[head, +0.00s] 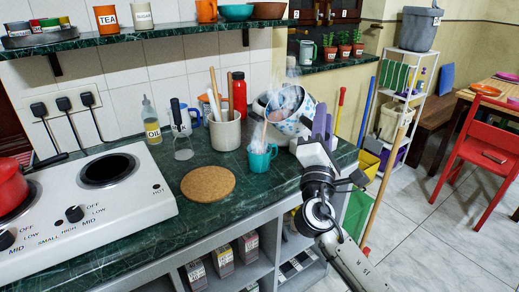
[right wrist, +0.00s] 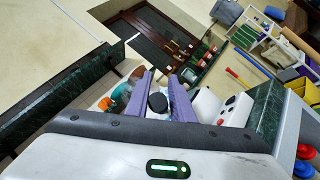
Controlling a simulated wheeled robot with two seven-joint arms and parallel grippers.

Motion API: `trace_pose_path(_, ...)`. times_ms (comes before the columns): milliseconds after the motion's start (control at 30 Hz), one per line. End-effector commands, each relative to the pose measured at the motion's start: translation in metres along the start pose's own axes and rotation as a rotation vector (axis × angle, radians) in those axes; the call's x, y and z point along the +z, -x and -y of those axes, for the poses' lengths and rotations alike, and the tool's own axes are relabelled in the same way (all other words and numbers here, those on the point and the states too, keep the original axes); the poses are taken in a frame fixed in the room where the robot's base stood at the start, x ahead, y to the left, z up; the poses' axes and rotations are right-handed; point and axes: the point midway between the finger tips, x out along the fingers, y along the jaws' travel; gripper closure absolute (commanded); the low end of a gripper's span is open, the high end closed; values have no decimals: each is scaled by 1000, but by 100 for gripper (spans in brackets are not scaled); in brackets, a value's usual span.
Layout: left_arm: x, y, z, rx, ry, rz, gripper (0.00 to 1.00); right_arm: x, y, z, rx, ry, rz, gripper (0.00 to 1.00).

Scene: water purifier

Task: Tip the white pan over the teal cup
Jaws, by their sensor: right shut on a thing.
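The white pan (head: 291,125), with a blue pattern, is tilted in the air over the counter at the centre of the head view. Its open side faces left and shows brownish contents with steam. A thin stream seems to run from its lower lip down to the teal cup (head: 261,161). The teal cup stands upright on the green counter just below and left of the pan. My right gripper (head: 319,128) is at the pan's right side. In the right wrist view its purple fingers (right wrist: 160,100) are shut around a dark-ended handle (right wrist: 157,102). My left gripper is out of view.
A cork mat (head: 208,184) lies left of the cup. Behind stand a utensil crock (head: 224,132), a red bottle (head: 239,95), a blue mug (head: 184,118) and an oil bottle (head: 151,121). The stove (head: 95,205) is at left. A shelf (head: 140,35) hangs above.

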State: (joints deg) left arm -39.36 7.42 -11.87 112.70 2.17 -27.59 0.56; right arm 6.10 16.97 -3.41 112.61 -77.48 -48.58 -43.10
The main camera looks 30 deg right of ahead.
Motion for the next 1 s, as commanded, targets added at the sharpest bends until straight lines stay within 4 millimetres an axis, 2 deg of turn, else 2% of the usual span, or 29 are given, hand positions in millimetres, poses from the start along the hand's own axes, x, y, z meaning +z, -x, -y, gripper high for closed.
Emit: trace_pose_path(1000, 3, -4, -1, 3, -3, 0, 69, -3, 3, -5, 34, 66, 5, 100)
